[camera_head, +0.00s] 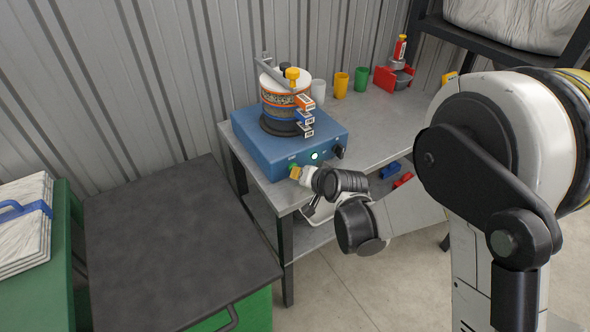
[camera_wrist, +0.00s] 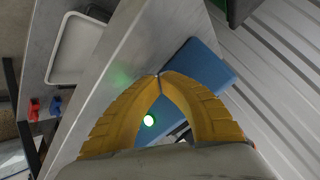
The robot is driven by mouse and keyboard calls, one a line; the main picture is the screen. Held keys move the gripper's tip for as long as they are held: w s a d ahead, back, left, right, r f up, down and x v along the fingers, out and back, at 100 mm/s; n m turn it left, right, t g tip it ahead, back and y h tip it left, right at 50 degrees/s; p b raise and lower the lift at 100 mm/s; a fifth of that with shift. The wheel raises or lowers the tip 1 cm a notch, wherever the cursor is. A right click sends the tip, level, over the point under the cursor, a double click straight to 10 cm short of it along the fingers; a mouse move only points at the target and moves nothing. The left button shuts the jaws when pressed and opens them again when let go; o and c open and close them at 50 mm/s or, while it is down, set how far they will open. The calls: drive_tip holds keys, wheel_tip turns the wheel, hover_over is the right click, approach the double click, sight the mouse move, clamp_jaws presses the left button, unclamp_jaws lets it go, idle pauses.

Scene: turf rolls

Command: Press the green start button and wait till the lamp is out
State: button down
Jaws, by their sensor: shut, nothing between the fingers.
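The blue machine (camera_head: 268,155) stands on the grey bench with a round stack of sieves (camera_head: 283,104) on top. The lamp (camera_head: 314,155) on its front face is lit bright green-white; it also shows between my fingers in the wrist view (camera_wrist: 149,120). My gripper (camera_head: 295,173) is shut and empty, its yellow fingertips at the left part of the machine's front face. A small green patch shows right at the fingertips, where the fingers cover most of the start button. I cannot tell whether the tips touch it. In the wrist view the yellow fingers (camera_wrist: 159,77) meet at their tips.
A black knob (camera_head: 339,151) sits right of the lamp. White, yellow (camera_head: 341,85) and green (camera_head: 361,79) cups and a red holder (camera_head: 393,79) stand behind on the bench. A dark-topped green cabinet (camera_head: 170,245) is at left. A white tray (camera_wrist: 77,48) shows in the wrist view.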

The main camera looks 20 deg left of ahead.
drive_tip(key=shift+s+d, duration=0.55)
drive_tip(key=shift+d, duration=0.1)
drive_tip(key=shift+s+d+b, duration=0.75)
drive_tip(key=shift+s+d, duration=0.9)
drive_tip(key=shift+d, duration=0.25)
drive_tip(key=s+d+r+h, duration=0.25)
drive_tip(key=d+r, duration=0.35)
drive_tip(key=d, duration=0.3)
drive_tip(key=s+d+r+h, duration=0.1)
drive_tip(key=s+d+r, duration=0.2)
drive_tip(key=d+r, duration=0.45)
drive_tip(key=s+d+m+h, duration=0.1)
drive_tip(key=s+d+h, duration=0.3)
drive_tip(key=s+d, duration=0.9)
drive_tip(key=d, duration=0.3)
drive_tip(key=shift+s+r+m, duration=0.2)
drive_tip(key=shift+s+m, duration=0.05)
drive_tip(key=shift+m, duration=0.05)
